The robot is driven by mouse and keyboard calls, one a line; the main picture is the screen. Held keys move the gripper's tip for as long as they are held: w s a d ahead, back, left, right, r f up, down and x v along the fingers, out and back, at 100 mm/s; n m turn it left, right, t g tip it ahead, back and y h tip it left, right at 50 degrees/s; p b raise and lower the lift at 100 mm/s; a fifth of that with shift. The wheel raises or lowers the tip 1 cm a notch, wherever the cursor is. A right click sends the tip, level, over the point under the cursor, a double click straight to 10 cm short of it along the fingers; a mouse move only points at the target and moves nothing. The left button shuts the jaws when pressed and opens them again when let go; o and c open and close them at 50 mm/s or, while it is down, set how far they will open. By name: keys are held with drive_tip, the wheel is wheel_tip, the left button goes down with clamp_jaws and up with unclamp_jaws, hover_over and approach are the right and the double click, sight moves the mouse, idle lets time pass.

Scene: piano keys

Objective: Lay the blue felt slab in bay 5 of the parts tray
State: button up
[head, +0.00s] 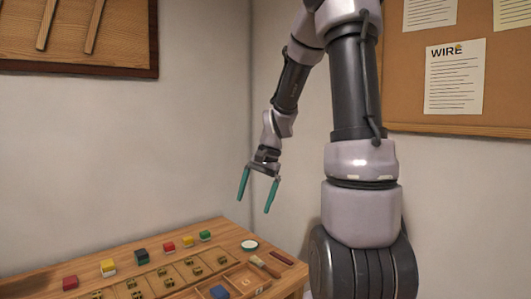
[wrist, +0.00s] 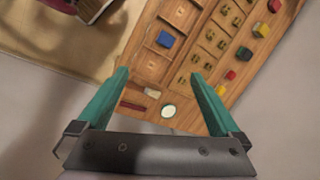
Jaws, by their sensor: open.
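The blue slab (head: 219,292) lies in the wooden parts tray (head: 236,270) at the bottom of the head view. In the wrist view the blue slab (wrist: 165,40) appears to rest in one of the tray's compartments. A small mark shows in a neighbouring compartment, but I cannot read the bay numbers surely. My gripper (head: 254,205) has two teal fingers spread wide with nothing between them. It hangs high above the table, well clear of the tray. The wrist view also shows my open gripper (wrist: 160,75), with the slab beyond the fingertips.
Red, yellow and green blocks (head: 141,256) line the back. Brass-coloured pieces (head: 190,262) sit on boards between. The air around my gripper is clear.

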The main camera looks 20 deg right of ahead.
drive_tip(key=s+a+r+n+t, duration=0.1)
drive_tip(key=s+r+n+t, duration=0.1)
drive_tip(key=s+r, duration=0.5)
drive_tip(key=s+a+r+n+t+h, duration=0.1)
drive_tip(key=s+a+r+n+t, duration=0.1)
drive_tip(key=s+r, duration=0.6)
drive_tip(key=shift+s+r+n+t, duration=0.25)
drive_tip(key=shift+r+n+t, duration=0.25)
drive_tip(key=shift+t, duration=0.5)
